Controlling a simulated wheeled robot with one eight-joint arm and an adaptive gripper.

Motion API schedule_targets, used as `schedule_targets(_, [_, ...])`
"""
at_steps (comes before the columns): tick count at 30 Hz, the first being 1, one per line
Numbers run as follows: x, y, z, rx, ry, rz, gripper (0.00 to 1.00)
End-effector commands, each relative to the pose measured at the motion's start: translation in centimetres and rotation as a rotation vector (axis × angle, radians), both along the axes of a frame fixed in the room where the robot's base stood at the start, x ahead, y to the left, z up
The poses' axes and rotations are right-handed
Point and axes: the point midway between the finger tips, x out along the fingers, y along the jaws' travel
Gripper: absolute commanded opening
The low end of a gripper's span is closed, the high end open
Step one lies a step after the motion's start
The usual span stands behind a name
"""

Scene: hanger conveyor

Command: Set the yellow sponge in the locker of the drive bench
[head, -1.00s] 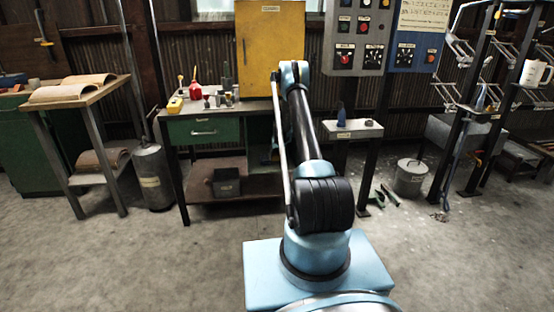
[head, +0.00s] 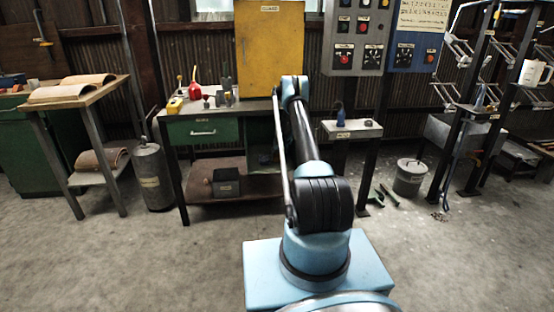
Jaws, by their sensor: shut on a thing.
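The drive bench (head: 202,132) stands behind my arm, with a green drawer front on its left. To the right of the drawer is an open, dark green-walled compartment (head: 258,136), which looks like the locker; my arm partly covers it. I cannot make out the yellow sponge. My gripper is hidden behind my own arm, whose far joint shows in front of the bench's right end. What the gripper holds, and whether it is inside the compartment, cannot be seen.
On the bench top are a small yellow item (head: 175,105), a red bottle (head: 195,91) and a tall yellow cabinet (head: 268,45). A dark bin (head: 226,182) sits on the lower shelf. A small stand (head: 352,130) is close on the right. The floor in front is clear.

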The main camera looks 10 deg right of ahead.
Motion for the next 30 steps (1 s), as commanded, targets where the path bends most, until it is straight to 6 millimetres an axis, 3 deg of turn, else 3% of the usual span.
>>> schedule_targets(3, [0.0,0.0,-0.2,0.0,0.0,0.0,0.51])
schedule_targets(4, [0.0,0.0,-0.2,0.0,0.0,0.0,0.77])
schedule_targets(5, [0.0,0.0,-0.1,0.0,0.0,0.0,0.79])
schedule_targets(19, [-0.2,0.1,0.5,0.0,0.0,0.0,0.79])
schedule_targets(30, [-2.0,0.1,4.9,0.0,0.0,0.0,0.79])
